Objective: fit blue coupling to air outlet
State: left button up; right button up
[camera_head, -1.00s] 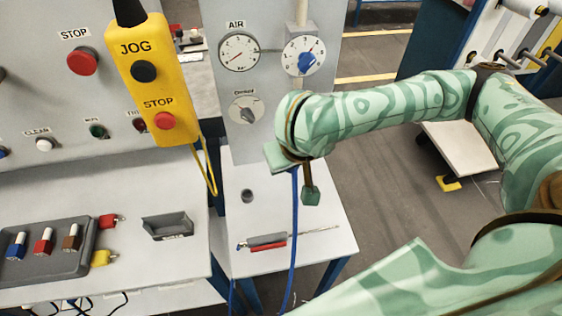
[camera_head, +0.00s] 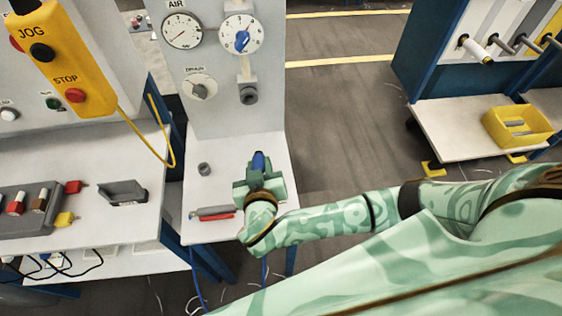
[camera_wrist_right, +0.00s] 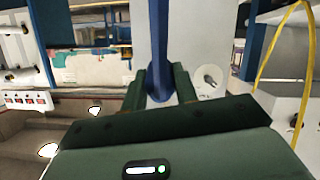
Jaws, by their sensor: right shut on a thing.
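The blue coupling (camera_head: 258,161) sticks up from my right gripper (camera_head: 259,176), which is shut on it above the small white shelf. In the right wrist view the blue coupling (camera_wrist_right: 159,45) stands between the two dark green fingers (camera_wrist_right: 158,84) and runs to the top edge. A grey round fitting (camera_head: 249,95), seemingly the air outlet, sits on the panel below the blue-knob dial. The coupling is below this fitting and apart from it. A short blue hose piece (camera_head: 264,270) shows below my right forearm. My left gripper is not in view.
The AIR gauge (camera_head: 182,31), blue-knob dial (camera_head: 241,34) and DRAIN knob (camera_head: 200,88) are on the panel. A grey-red tool (camera_head: 213,213) and a small dark cup (camera_head: 204,169) are on the shelf. A yellow pendant (camera_head: 62,60) hangs at left with its looping cable.

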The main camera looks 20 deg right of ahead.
aim_at(256, 154)
jog(key=shift+w+d+r+t+h, duration=0.15)
jog(key=shift+w+r+t, duration=0.2)
jog(key=shift+w, duration=0.2)
jog(key=shift+w+d+r+t+h, duration=0.1)
jog(key=shift+w+r+t+h, duration=0.1)
jog(key=shift+w+t, duration=0.3)
jog(key=r, duration=0.1)
jog(key=w+r+t, duration=0.1)
jog(key=r+t, duration=0.1)
jog(key=shift+w+d+r+p, duration=0.2)
jog(key=shift+w+p, duration=0.05)
jog(key=shift+p, duration=0.05)
jog(key=shift+w+a+r+n, duration=0.1)
jog(key=shift+w+r+n, duration=0.2)
jog(key=shift+w, duration=0.1)
jog(key=x, duration=0.6)
jog(key=shift+w+b, duration=0.25)
jog(key=shift+b, duration=0.05)
jog(key=shift+w+d+b, duration=0.25)
jog(key=shift+w+b, duration=0.2)
jog(key=shift+w, duration=0.15)
jog(key=shift+w, duration=0.15)
